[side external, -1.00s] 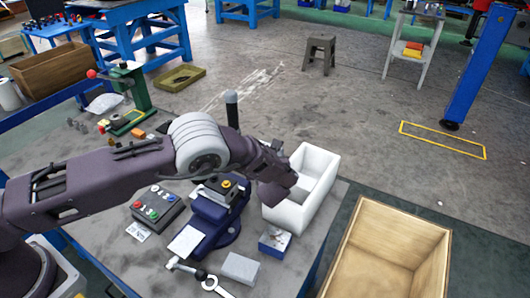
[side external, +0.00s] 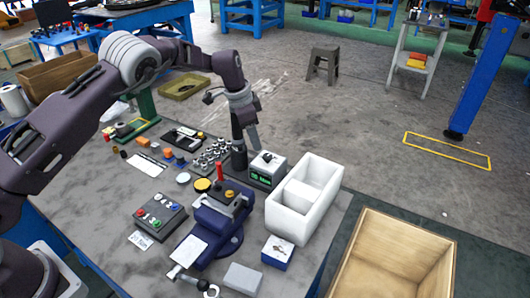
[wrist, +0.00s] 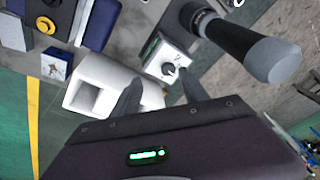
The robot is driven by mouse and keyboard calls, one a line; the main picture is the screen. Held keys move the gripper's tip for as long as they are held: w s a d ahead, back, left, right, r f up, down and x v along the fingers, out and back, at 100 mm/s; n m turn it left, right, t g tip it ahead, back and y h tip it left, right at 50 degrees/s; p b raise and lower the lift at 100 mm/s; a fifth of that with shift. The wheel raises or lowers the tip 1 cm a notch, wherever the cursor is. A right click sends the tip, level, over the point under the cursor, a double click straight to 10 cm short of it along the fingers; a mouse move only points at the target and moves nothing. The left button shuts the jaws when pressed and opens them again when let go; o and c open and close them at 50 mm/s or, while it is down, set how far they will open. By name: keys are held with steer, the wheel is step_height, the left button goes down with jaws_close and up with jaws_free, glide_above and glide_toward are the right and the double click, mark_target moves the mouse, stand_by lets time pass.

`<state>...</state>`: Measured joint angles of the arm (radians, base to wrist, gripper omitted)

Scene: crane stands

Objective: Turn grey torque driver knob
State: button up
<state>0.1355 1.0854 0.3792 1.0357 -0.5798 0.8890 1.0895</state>
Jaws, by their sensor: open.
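A small light-grey box with a green display (side external: 262,178) stands on the table left of the white bin. A small dark grey knob (wrist: 168,69) sits on its face in the wrist view; it looks dark on the box top in the side view (side external: 267,157). I take this to be the driver knob. My gripper (side external: 254,147) hangs just above the box, pointing down. In the wrist view my gripper (wrist: 160,75) is open and empty, its fingers apart with the knob showing between and beyond them. I see no contact.
A dark upright cylinder with a grey top (wrist: 270,58) stands close beside the box. The white bin (side external: 312,185) is right of it. Several small parts (side external: 210,152) lie left. A wooden crate (side external: 400,250) is at right.

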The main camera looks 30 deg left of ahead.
step_height(320, 180, up, 3)
steer(key=w+n+t+h, duration=0.1)
steer(key=w+n, duration=0.1)
steer(key=w, duration=0.1)
glide_toward(267, 156)
steer(key=f, duration=0.2)
steer(key=x, duration=0.6)
steer(key=shift+w+d, duration=0.1)
steer(key=shift+w, duration=0.3)
steer(key=shift+r, duration=0.1)
steer(key=shift+c, duration=0.2)
jaws_close()
